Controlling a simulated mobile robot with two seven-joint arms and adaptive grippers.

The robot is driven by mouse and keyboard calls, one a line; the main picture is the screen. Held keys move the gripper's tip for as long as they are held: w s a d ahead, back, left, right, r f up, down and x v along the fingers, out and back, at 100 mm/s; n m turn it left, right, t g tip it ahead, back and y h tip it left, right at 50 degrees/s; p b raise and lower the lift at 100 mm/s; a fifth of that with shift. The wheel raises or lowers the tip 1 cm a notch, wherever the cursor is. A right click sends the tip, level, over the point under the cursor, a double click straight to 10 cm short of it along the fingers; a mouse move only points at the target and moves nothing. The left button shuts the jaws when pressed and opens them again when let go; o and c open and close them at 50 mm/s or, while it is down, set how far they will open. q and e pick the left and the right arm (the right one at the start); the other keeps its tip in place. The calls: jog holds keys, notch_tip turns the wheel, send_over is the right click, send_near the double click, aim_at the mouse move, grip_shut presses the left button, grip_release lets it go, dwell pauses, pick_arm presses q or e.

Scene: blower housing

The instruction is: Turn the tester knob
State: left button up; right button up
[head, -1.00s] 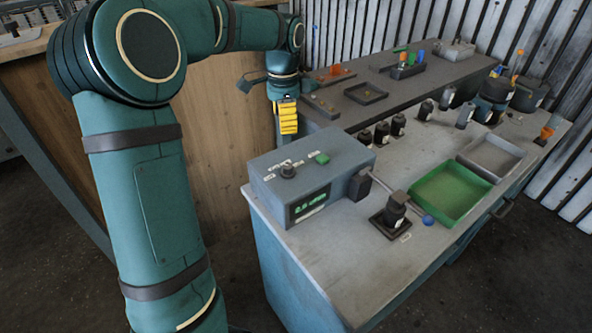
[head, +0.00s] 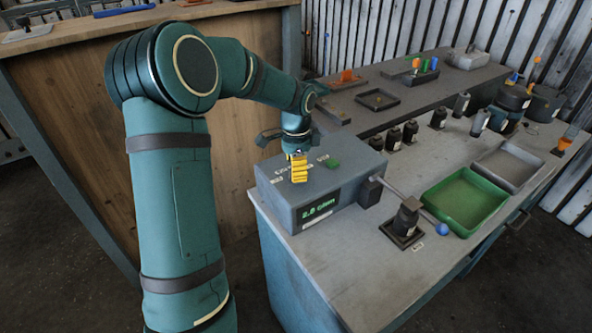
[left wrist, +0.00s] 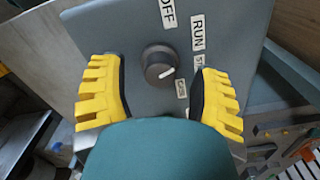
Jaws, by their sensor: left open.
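The tester (head: 318,187) is a grey-blue box on the workbench, with a green display on its front and a green button (head: 333,163) on top. Its dark round knob (left wrist: 159,66) shows in the left wrist view, with a white pointer mark aimed to the lower right, past the OFF and RUN labels. The knob is hidden behind my gripper in the head view. My left gripper (head: 299,170) has yellow fingers and is over the tester top. In the left wrist view the left gripper (left wrist: 159,95) is open, its fingers either side of the knob with gaps. My right gripper is out of view.
A black fixture (head: 404,226) with a blue-ended lever (head: 442,229) stands right of the tester. A green tray (head: 465,200) and a grey tray (head: 508,167) lie farther right. Several dark cylinders (head: 410,132) stand behind. Bench surface in front of the fixture is clear.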

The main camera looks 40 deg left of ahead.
pick_arm(q)
jog(key=shift+f, duration=0.3)
jog(key=shift+c, duration=0.2)
grip_shut()
jog(key=shift+n, duration=0.3)
jog(key=n+p, duration=0.1)
jog(key=n, duration=0.2)
jog(key=shift+n, duration=0.3)
jog(key=shift+n+p, duration=0.35)
jog(key=shift+n, duration=2.05)
